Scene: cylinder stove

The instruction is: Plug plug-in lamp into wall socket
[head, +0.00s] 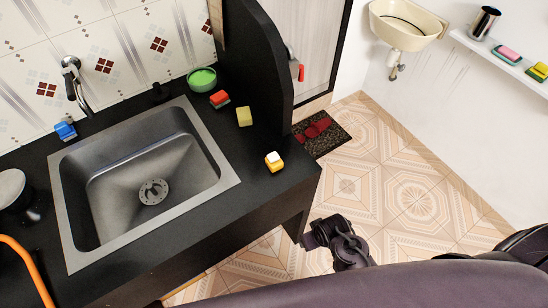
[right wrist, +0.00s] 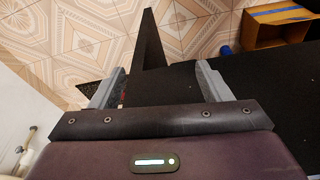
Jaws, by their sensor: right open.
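I cannot make out a plug-in lamp or a wall socket in either view. A small yellow-and-white block (head: 274,161) lies near the right front corner of the black counter (head: 262,195); I cannot tell what it is. My right gripper (right wrist: 162,78) is open in the right wrist view, its two grey fingers wide apart. Nothing shows held between them; a dark surface lies beyond. In the head view, dark parts of mine cross the bottom, with a jointed end beside the counter's right edge. My left gripper cannot be made out.
The counter holds a metal sink (head: 110,190), a faucet (head: 75,82), a green bowl (head: 202,79) and several sponges. A black divider (head: 262,60) rises at its right end. A white basin (head: 408,22) and shelf (head: 505,60) hang on the right wall. Tiled floor (head: 400,190) is open between.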

